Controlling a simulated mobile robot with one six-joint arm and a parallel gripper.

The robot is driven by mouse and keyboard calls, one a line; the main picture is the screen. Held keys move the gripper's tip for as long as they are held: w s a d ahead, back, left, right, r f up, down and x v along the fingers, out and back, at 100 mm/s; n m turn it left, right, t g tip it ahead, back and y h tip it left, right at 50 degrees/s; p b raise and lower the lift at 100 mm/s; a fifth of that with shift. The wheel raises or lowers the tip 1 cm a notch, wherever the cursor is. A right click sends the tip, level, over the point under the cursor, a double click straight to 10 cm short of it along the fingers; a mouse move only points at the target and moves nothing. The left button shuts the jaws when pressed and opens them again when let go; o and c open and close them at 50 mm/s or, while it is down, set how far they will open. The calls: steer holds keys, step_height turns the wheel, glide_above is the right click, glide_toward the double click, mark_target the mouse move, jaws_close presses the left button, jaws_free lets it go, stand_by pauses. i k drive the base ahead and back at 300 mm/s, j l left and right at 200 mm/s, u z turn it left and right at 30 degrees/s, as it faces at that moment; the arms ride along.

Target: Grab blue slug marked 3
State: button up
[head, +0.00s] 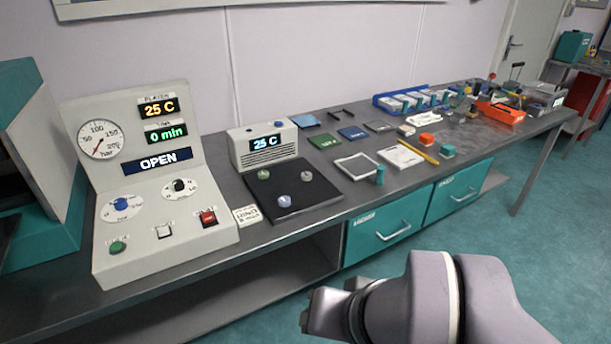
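Three small round slugs lie apart on a black square plate (322,196) on the bench. The front one (284,201) looks blue, the back left one (264,175) greenish, and the right one (307,176) pale grey-blue. Their markings are too small to read, so I cannot tell which is marked 3. My gripper (322,306) is low in the head view, in front of the bench and well apart from the slugs. It is mostly hidden by my own wrist, and its opening does not show.
A control console (160,190) showing OPEN is on the left. A small label card (246,215) lies left of the plate. A white frame (357,167) and teal block (380,175) are to the right.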

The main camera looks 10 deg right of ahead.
mark_target(284, 201)
steer(key=i+j+z, duration=0.2)
steer(key=i, duration=0.15)
steer(key=i+z, duration=0.25)
steer(key=i, duration=0.15)
steer(key=i+j+z, duration=0.2)
steer(key=i+j, duration=0.1)
steer(key=i, duration=0.05)
